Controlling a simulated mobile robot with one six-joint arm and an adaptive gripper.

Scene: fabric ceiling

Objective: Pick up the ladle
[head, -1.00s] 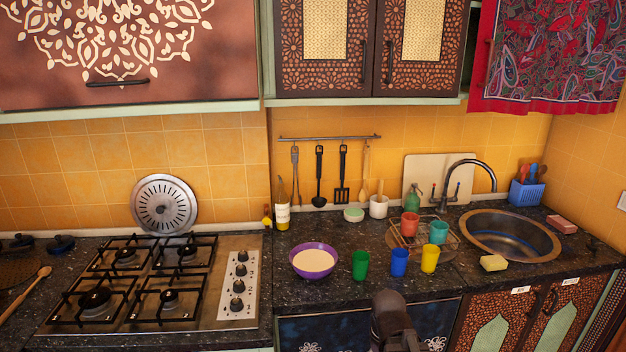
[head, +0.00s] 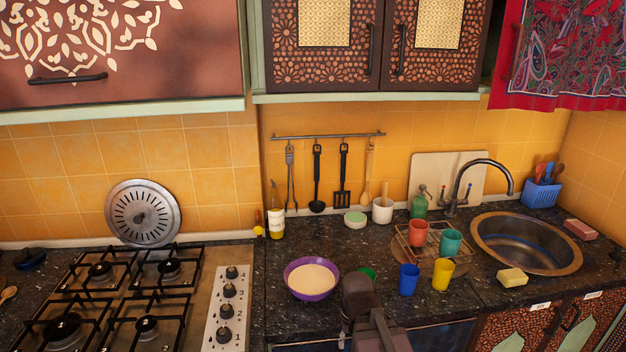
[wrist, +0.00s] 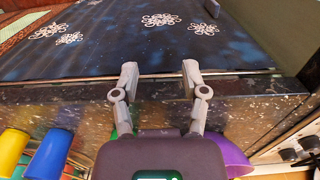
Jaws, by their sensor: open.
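The black ladle (head: 317,180) hangs upright from a wall rail (head: 328,136), between a whisk-like tool (head: 290,180) and a black slotted spatula (head: 343,175). Its round bowl is just above the counter. My gripper (wrist: 160,72) is open and empty in the wrist view, its two fingers apart near the counter's front edge and the dark blue cabinet front. In the head view my arm shows at the bottom centre, well in front of and below the ladle; the fingertips cannot be made out there. The ladle is not in the wrist view.
On the counter stand a purple bowl (head: 312,277), a partly hidden green cup (head: 368,273), a blue cup (head: 409,279), a yellow cup (head: 443,274), a bottle (head: 276,215) and a white mortar (head: 382,211). The counter below the ladle is fairly clear.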

